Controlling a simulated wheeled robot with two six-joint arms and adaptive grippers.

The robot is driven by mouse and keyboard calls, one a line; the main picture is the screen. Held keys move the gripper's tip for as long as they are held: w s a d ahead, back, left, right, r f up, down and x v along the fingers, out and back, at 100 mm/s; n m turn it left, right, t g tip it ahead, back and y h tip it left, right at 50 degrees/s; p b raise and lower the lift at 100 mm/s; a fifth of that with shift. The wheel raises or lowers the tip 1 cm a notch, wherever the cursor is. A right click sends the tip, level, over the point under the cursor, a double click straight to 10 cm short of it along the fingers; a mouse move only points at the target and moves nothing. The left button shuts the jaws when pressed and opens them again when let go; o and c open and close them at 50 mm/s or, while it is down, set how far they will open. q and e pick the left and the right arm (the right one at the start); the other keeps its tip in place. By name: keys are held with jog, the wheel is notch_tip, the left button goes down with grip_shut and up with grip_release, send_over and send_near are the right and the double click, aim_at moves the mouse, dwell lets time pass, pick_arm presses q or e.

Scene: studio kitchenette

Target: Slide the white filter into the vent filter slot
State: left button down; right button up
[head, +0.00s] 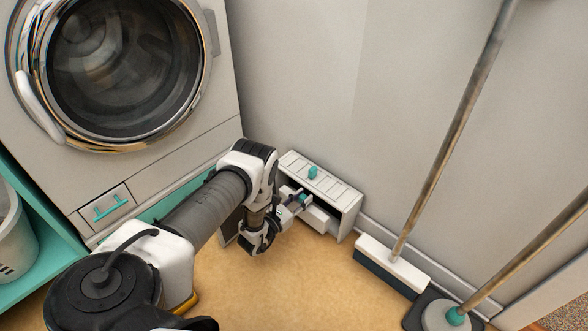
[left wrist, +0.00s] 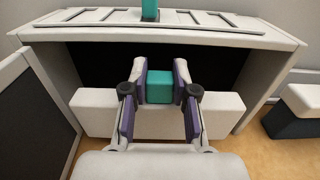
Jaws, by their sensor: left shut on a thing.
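The white filter (left wrist: 222,116) is a long pale bar with a teal grip block (left wrist: 160,87) at its middle. My left gripper (left wrist: 160,90) is shut on that block; in the head view the gripper (head: 299,200) is low by the wall. The white filter also shows in the head view (head: 318,217), partly behind the gripper. The vent housing (head: 340,191) is a low white box with a slatted top and a teal knob. Its dark slot (left wrist: 220,65) opens behind the filter. The filter lies level across the slot's mouth; I cannot tell whether any of it is inside.
A pale-framed dark panel (left wrist: 30,110) stands at the slot's left side. A washing machine (head: 170,165) is left of the vent in the head view. A broom (head: 393,262) and another long-handled tool (head: 447,316) stand to the right. Floor in front is clear.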

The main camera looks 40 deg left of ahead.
pick_arm(q)
jog(key=w+b, duration=0.2)
jog(key=w, duration=0.1)
jog(key=w+f, duration=0.1)
jog(key=w, duration=0.1)
jog(key=shift+d+b, duration=0.2)
jog(key=shift+b, duration=0.2)
jog(key=shift+f, duration=0.15)
jog(key=c, duration=0.8)
grip_release()
jog(key=shift+s, duration=0.1)
